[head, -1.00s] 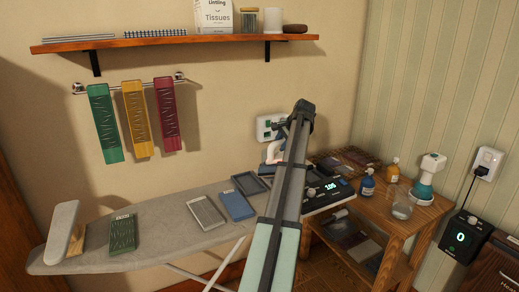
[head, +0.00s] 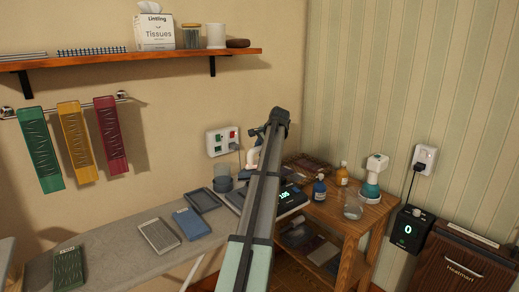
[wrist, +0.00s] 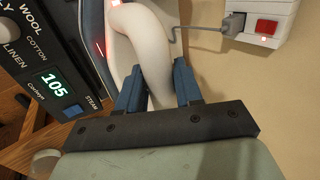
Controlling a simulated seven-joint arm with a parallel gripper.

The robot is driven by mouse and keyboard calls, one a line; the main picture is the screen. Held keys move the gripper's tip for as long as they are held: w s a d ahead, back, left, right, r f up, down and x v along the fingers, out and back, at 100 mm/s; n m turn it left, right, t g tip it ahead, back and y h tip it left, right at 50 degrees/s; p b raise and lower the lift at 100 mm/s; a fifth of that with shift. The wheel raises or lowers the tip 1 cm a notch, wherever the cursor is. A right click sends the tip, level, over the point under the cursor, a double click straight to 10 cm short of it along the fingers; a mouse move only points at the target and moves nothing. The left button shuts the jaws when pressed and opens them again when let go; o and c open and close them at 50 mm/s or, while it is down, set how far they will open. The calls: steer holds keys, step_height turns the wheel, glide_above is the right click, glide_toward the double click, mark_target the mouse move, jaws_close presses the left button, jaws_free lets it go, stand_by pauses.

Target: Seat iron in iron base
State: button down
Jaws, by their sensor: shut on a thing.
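My gripper (wrist: 158,82) is shut on the white handle of the iron (wrist: 150,45), one blue finger on each side. In the head view the iron (head: 252,158) hangs below the gripper at the end of my arm, partly hidden. The iron base (wrist: 55,80) is a dark unit with fabric labels and a display reading 105. In the head view the iron base (head: 235,197) stands beyond the ironing board, partly covered by my arm. In the wrist view the iron's dark body is at the top, beside the base panel; I cannot tell whether it touches.
A wall socket with a red switch (wrist: 266,27) and a grey cord are close to the gripper's right. The wooden table (head: 340,212) holds bottles and a glass jar (head: 353,207). A shelf (head: 130,58) is above.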

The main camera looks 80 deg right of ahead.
steer(key=shift+f, duration=4)
steer(key=c, duration=0.7)
jaws_free()
steer(key=shift+o, duration=0.2)
steer(key=shift+f, duration=0.15)
steer(key=v, duration=1.4)
steer(key=shift+w, duration=0.1)
